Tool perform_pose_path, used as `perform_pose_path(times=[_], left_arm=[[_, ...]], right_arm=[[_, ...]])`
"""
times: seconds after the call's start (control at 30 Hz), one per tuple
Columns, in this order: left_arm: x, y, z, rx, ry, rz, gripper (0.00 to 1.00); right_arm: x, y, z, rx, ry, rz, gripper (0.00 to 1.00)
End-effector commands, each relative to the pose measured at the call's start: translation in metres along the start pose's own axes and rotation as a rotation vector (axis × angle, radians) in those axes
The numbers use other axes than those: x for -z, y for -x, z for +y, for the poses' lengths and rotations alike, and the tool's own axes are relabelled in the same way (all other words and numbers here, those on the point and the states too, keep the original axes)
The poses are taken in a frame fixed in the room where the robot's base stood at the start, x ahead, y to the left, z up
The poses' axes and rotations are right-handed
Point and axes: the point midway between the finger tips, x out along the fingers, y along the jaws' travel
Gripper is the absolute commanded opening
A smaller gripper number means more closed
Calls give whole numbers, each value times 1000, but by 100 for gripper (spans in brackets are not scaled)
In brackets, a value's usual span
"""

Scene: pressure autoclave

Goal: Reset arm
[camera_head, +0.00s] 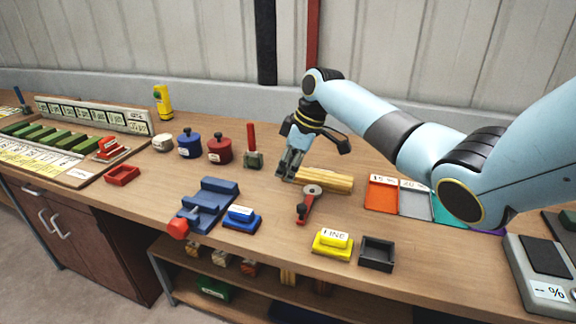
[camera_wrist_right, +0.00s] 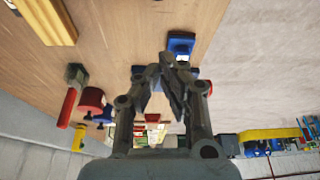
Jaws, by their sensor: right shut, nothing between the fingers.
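My right arm comes in from the right in the head view. Its gripper (camera_head: 290,165) points down above the bench, just left of a wooden block (camera_head: 325,180). In the right wrist view the gripper (camera_wrist_right: 166,60) has its fingertips together with nothing between them. Whether the fingers touch the block cannot be told. My left gripper is not in view.
The wooden bench (camera_head: 140,205) holds a blue vise (camera_head: 205,203), a blue block (camera_head: 242,218), a red-handled tool (camera_head: 306,205), a yellow block (camera_head: 333,243), a black tray (camera_head: 377,253), coloured mats (camera_head: 382,195) and a scale (camera_head: 545,275). Red (camera_head: 220,150) and blue (camera_head: 189,146) pots stand behind.

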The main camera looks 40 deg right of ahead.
Motion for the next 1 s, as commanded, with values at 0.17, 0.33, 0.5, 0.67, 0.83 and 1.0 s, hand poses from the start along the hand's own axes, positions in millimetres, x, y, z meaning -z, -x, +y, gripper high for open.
perform_pose_path(times=[0.17,0.33,0.5,0.67,0.83,1.0], left_arm=[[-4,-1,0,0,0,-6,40],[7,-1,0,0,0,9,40],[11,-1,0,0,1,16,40],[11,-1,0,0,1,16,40],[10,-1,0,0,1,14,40],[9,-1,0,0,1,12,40]], right_arm=[[0,11,0,0,1,0,0],[0,12,0,0,1,0,0],[0,11,0,0,1,0,0],[0,11,0,0,1,0,0],[-8,2,-16,-4,-6,-17,0],[-49,-22,-97,-50,-65,-78,0]])
